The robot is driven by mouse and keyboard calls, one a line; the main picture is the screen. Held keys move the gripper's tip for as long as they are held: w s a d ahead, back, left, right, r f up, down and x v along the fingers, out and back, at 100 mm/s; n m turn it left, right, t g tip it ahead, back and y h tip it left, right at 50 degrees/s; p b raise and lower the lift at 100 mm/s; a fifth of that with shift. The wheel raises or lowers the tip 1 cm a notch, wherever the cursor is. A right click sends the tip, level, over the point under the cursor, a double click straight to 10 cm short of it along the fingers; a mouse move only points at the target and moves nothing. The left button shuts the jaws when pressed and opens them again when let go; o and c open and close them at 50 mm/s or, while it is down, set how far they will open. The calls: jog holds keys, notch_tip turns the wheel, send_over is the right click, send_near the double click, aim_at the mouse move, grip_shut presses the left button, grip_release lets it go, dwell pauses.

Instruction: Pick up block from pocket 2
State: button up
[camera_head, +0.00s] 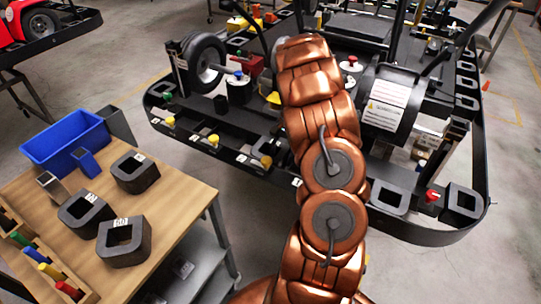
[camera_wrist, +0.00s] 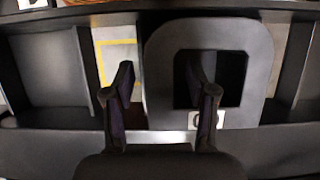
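In the wrist view, a dark grey block (camera_wrist: 258,50) with rounded corners and a square hole sits in a pocket (camera_wrist: 294,60) between dark walls. A small white label (camera_wrist: 207,120) is on its near side; I cannot read it clearly. My gripper (camera_wrist: 163,85) is open over the block's left wall. The left finger is just outside that wall and the right finger is over the hole. I cannot tell whether either finger touches the block. In the head view, my copper arm hides my gripper and this pocket.
The kart frame (camera_head: 445,236) has more pockets and blocks, including a block (camera_head: 463,198) at right. A wooden table (camera_head: 185,200) at left holds several dark blocks and a blue bin (camera_head: 65,138). An empty pocket (camera_wrist: 50,70) lies left in the wrist view. Floor is clear between table and kart.

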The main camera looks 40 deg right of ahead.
grip_shut()
dwell(0.6)
